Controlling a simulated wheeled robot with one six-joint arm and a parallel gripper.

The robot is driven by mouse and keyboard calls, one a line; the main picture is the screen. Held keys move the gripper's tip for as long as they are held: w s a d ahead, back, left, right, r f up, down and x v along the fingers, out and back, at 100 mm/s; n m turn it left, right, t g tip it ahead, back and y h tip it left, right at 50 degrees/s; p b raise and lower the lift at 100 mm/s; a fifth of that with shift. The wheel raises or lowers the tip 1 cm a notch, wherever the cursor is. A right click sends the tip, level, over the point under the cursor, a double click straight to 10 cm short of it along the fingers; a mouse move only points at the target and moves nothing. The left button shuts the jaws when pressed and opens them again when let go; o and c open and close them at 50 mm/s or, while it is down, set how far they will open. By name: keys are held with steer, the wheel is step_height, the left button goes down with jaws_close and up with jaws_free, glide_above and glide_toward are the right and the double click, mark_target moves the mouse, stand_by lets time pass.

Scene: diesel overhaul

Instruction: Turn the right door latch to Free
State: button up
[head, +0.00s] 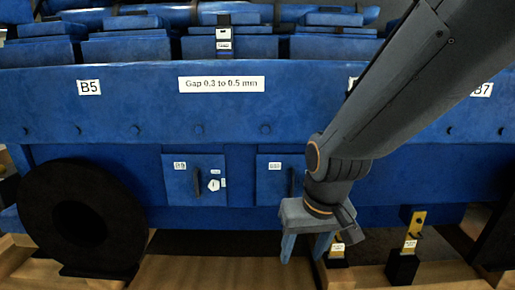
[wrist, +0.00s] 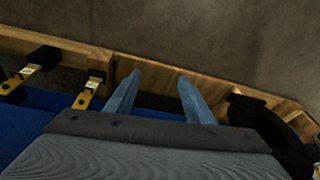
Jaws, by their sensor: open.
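The right door (head: 270,182) is a blue panel low on the engine's side, with a white label and a dark handle (head: 290,182). My arm covers its right part, and I cannot see its latch. The left door (head: 182,183) has a dark handle and a white latch disc (head: 213,185) with small labels beside it. My gripper (head: 304,248) is open and empty, pointing down in front of and below the right door. In the wrist view my gripper (wrist: 160,76) has nothing between its blue fingers. No door or latch is recognisable there.
A large black ring (head: 78,215) stands at the lower left. Yellow labelled pieces on black blocks (head: 411,230) stand at the lower right, close to my gripper. Wooden framing (head: 215,272) runs along the floor. The wrist view shows bare grey floor (wrist: 210,40) beyond it.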

steer(key=s+r+n+g, duration=0.1)
steer(key=s+r+g, duration=0.2)
steer(key=s, duration=0.8)
steer(key=d+r+m+h+p, duration=0.1)
steer(key=d+r+m+p, duration=0.1)
steer(key=d+r+p, duration=0.7)
steer(key=shift+w+d+m+p, duration=0.25)
steer(key=shift+d+m+p, duration=0.15)
steer(key=shift+p, duration=3.85)
